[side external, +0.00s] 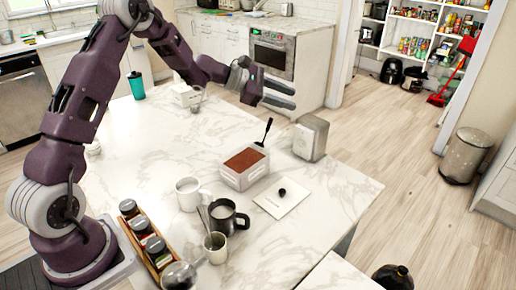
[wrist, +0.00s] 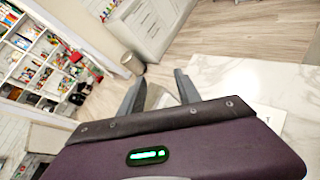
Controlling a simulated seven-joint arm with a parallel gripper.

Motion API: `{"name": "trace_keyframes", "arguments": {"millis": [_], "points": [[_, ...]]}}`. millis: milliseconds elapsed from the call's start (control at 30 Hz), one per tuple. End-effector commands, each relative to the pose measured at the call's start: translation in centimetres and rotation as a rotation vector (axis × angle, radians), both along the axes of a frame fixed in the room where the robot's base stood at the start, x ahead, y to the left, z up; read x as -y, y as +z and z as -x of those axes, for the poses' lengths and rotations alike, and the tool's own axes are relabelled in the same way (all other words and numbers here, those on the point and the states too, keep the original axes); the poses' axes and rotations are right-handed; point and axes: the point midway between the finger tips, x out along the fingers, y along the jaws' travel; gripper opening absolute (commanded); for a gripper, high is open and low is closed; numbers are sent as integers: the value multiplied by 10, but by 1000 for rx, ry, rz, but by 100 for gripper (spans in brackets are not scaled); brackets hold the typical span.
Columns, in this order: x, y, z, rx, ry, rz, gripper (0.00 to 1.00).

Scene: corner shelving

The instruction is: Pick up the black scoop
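A black scoop (side external: 266,131) shows in the side external view as a thin upright, slightly tilted handle with a dark tip. It rises at the back right of a white container (side external: 240,181) filled with brown powder (side external: 245,159). I cannot tell whether its lower end is in the container or behind it. My gripper (side external: 287,94) is in the air above and beyond the scoop, fingers apart and empty. In the wrist view my gripper (wrist: 158,92) is also open, and the scoop is not visible there.
A metal napkin dispenser (side external: 310,138) stands right of the scoop. A white card (side external: 290,204) with a small dark object (side external: 282,191), a white mug (side external: 188,194), a dark mug (side external: 224,217) and a jar rack (side external: 147,241) are nearer. The marble counter (side external: 190,140) behind is mostly clear.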

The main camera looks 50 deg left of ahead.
Motion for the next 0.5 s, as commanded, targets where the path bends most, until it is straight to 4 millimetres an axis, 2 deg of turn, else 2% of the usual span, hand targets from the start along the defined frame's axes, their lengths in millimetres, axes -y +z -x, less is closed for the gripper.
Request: {"name": "trace_keyframes", "arguments": {"millis": [33,100,200,300,500], "points": [[-39,-43,-16,-54,144,111,40],[-88,-94,-28,-107,340,247,40],[-134,-146,-28,-154,530,369,40],[-153,-170,-26,-173,612,419,40],[-153,-184,-47,-174,624,427,40]]}}
